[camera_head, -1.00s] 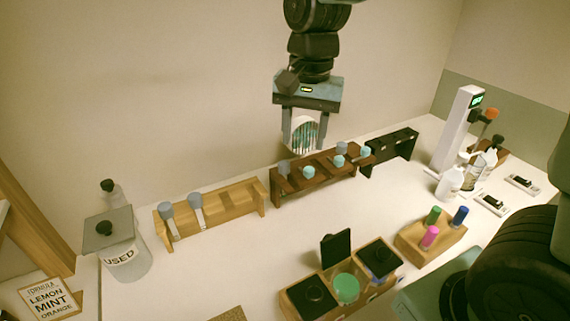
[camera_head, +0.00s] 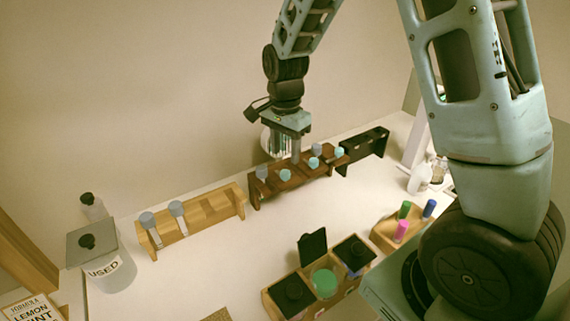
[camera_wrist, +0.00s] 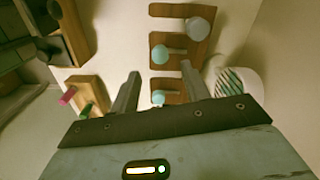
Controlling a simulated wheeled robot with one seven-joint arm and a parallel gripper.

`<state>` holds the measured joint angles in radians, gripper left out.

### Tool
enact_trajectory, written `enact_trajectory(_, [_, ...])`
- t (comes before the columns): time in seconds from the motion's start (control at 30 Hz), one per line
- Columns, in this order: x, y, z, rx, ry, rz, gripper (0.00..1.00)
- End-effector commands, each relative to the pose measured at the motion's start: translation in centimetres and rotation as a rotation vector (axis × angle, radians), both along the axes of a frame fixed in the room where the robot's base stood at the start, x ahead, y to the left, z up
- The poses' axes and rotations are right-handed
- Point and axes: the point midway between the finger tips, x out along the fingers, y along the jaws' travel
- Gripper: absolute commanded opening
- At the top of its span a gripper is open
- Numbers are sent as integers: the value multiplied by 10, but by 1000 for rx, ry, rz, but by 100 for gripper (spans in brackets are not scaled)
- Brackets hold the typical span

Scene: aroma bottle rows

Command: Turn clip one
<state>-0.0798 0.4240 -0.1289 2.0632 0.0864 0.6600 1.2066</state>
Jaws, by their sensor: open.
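My gripper (camera_head: 285,152) points down above the dark brown rack (camera_head: 290,178), with its fingers apart and nothing between them. The rack holds several droppers with pale blue or grey tops, among them a light-blue one (camera_head: 285,175). In the wrist view my gripper (camera_wrist: 160,76) frames part of the rack, and two light-blue tops, one upper (camera_wrist: 160,53) and one lower (camera_wrist: 158,97), lie between the finger lines. I cannot tell whether the fingers touch the rack. No part is clearly recognisable as clip one; my arm hides the table's right side.
A light wooden rack (camera_head: 207,211) with two grey-topped droppers and a USED jar (camera_head: 104,268) stand left. A black rack (camera_head: 363,153) is right of the brown one. A compartment box (camera_head: 325,281) and a small holder with coloured vials (camera_head: 390,236) stand in front. A striped rounded object (camera_wrist: 240,82) is beside my gripper.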

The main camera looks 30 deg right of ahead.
Motion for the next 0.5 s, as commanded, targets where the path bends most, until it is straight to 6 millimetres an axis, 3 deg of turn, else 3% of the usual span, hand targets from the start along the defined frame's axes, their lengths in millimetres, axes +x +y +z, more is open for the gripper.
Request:
enact_trajectory(0.2, [-1, 0, -38, 0, 4, 0, 46])
enact_trajectory(0.5, [0, 0, -59, 0, 0, 0, 46])
